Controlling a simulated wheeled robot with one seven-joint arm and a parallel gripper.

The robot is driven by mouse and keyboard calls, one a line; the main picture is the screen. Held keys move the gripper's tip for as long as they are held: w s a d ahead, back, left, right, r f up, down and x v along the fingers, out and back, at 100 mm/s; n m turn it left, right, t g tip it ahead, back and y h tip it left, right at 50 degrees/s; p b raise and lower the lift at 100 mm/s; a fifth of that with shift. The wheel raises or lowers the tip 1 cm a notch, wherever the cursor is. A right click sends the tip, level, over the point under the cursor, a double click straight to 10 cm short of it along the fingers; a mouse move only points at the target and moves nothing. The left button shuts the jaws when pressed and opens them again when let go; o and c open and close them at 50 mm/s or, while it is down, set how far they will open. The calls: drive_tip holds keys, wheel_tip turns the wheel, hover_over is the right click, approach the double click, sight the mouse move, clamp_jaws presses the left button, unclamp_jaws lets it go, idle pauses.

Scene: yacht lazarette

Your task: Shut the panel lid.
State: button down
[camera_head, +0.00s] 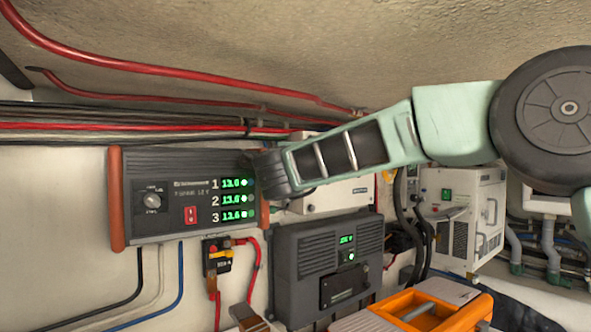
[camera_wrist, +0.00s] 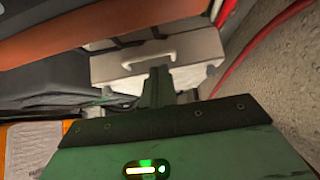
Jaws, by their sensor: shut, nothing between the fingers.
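A white panel box (camera_head: 345,196) is on the wall right of the charger in the head view, partly hidden behind my arm. The wrist view shows a pale lid-like panel (camera_wrist: 110,70) with a light bar handle straight ahead, and a second pale face with small latches beside it. How far the lid stands open is hard to tell. My gripper (camera_wrist: 157,72) is shut and empty, its dark fingers pointing at the handle and overlapping the panel's edge in the picture. I cannot tell whether they touch it. In the head view the fingers are hidden by my wrist.
A dark charger (camera_head: 165,215) with green readouts and orange ends hangs at the left. Below are a grey unit (camera_head: 290,255), a small breaker (camera_head: 217,256) and an orange case (camera_head: 475,315). Red cables (camera_head: 150,68) run under the low ceiling. A white machine (camera_head: 472,220) stands right.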

drive_tip(key=s+a+b, duration=0.3)
drive_tip(key=s+b, duration=0.6)
drive_tip(key=s, duration=0.8)
drive_tip(key=shift+a+f, duration=0.1)
